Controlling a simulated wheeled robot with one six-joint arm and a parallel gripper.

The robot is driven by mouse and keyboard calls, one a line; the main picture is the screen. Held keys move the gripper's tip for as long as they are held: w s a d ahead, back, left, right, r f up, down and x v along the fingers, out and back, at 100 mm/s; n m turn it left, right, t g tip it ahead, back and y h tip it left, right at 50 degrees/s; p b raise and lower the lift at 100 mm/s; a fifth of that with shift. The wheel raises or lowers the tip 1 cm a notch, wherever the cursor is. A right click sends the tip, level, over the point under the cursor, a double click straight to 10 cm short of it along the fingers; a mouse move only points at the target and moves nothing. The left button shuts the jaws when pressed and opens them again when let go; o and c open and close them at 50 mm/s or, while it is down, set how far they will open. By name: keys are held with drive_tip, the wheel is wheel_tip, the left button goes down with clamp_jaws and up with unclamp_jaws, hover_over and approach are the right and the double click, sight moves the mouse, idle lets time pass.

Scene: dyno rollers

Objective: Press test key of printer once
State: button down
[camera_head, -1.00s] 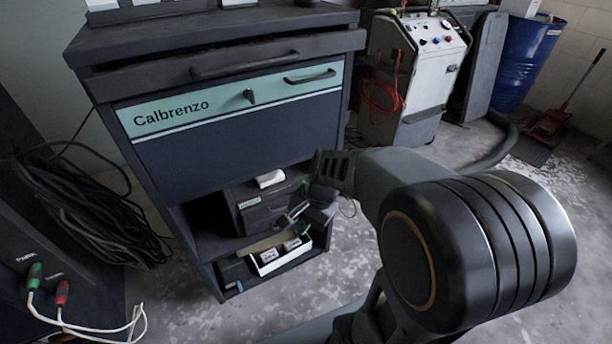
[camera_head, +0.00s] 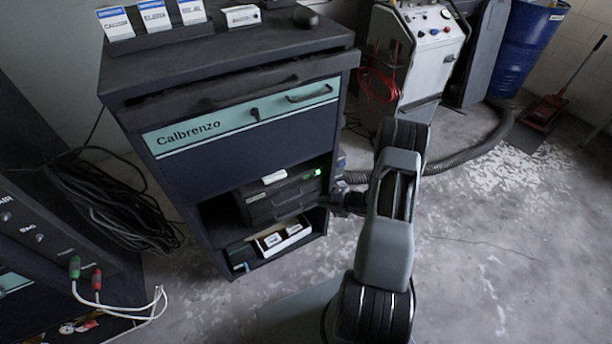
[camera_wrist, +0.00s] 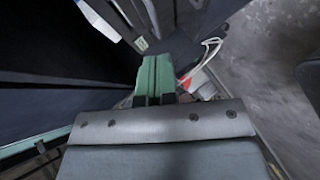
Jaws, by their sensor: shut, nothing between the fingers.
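The printer (camera_head: 283,202) is a dark box on the open shelf of the Calbrenzo cabinet, with a white piece on top. A green light (camera_head: 318,172) glows at its upper right front. My gripper (camera_head: 325,201) is at the printer's lower right, at the shelf opening; I cannot tell whether it touches. In the wrist view my gripper (camera_wrist: 155,65) shows two greenish fingers closed together with nothing between them. I cannot make out the test key in either view.
The cabinet (camera_head: 230,143) has a teal drawer above the shelf. A white tray (camera_head: 283,239) with small boxes sits below the printer. Cables hang at left. A white machine (camera_head: 418,50), a hose (camera_head: 470,155) and a blue barrel (camera_head: 525,45) stand at right. Floor at lower right is clear.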

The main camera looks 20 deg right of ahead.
drive_tip(key=shift+w, duration=0.1)
idle(0.3)
drive_tip(key=shift+w+a+b, duration=0.15)
drive_tip(key=shift+w+b, duration=0.3)
drive_tip(key=shift+w, duration=0.95)
drive_tip(key=shift+w+a+b, duration=0.2)
drive_tip(key=shift+w+b, duration=0.25)
drive_tip(key=shift+w, duration=1)
drive_tip(key=shift+w+a+b, duration=0.15)
drive_tip(key=shift+w+b, duration=0.3)
drive_tip(key=shift+w, duration=0.95)
drive_tip(key=shift+w+a, duration=0.1)
drive_tip(key=shift+w, duration=0.7)
drive_tip(key=shift+s, duration=0.8)
drive_tip(key=shift+s+p, duration=0.1)
drive_tip(key=shift+p, duration=0.2)
drive_tip(key=shift+s+d+p, duration=0.2)
drive_tip(key=shift+s+p, duration=0.25)
drive_tip(key=shift+s, duration=0.75)
drive_tip(key=shift+s+d+p, duration=0.15)
drive_tip(key=shift+s+p, duration=0.25)
drive_tip(key=shift+s, duration=0.8)
